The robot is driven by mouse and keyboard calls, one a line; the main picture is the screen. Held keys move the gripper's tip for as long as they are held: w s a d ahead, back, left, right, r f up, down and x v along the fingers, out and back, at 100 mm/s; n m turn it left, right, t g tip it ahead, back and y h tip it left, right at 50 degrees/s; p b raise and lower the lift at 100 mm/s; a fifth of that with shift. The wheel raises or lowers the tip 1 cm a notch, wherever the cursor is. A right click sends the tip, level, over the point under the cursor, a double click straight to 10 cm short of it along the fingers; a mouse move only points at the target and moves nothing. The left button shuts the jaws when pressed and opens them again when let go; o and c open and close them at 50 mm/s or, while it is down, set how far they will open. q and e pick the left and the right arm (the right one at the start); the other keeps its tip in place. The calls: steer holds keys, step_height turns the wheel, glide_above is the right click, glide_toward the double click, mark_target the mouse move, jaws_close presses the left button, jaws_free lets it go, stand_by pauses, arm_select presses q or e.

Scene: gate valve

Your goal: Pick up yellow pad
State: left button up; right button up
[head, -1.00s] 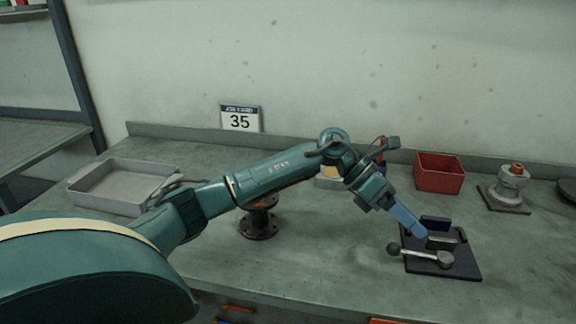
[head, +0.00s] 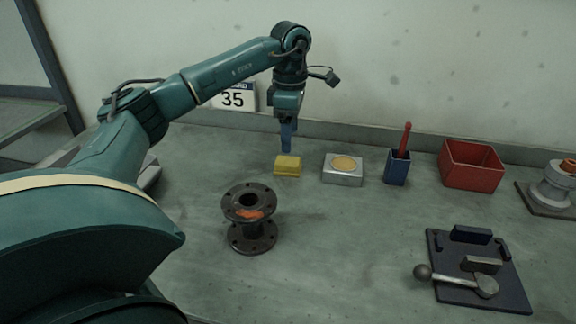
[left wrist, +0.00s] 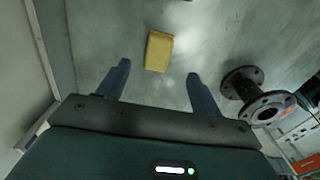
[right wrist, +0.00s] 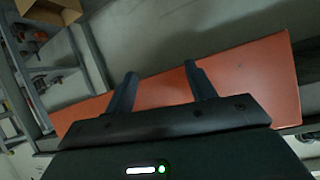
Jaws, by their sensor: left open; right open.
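The yellow pad (head: 288,166) is a small yellow block lying on the workbench below my left gripper. My left gripper (head: 287,146) points down just above the pad. In the left wrist view the pad (left wrist: 159,52) shows beyond and between the two open fingers (left wrist: 158,85), with nothing held. My right gripper is outside the head view. In the right wrist view its fingers (right wrist: 160,85) are apart and empty, in front of an orange panel (right wrist: 240,80).
A dark flanged spool (head: 250,218) stands in front of the pad. To its right are a grey block with a round yellowish top (head: 343,170), a blue holder with a red tool (head: 397,168), a red bin (head: 470,165) and a dark clamp fixture (head: 478,270). The front middle bench is clear.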

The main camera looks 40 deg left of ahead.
mark_target(288, 160)
arm_select(q)
step_height(288, 160, down, 3)
steer(key=shift+f, duration=0.1)
steer(key=shift+a+f, duration=0.15)
steer(key=shift+f, duration=1.2)
steer(key=shift+a+f, duration=0.15)
steer(key=shift+f, duration=1.15)
steer(key=shift+c, duration=0.5)
steer(key=c, duration=1)
steer(key=shift+o, duration=0.2)
steer(key=shift+r, duration=0.1)
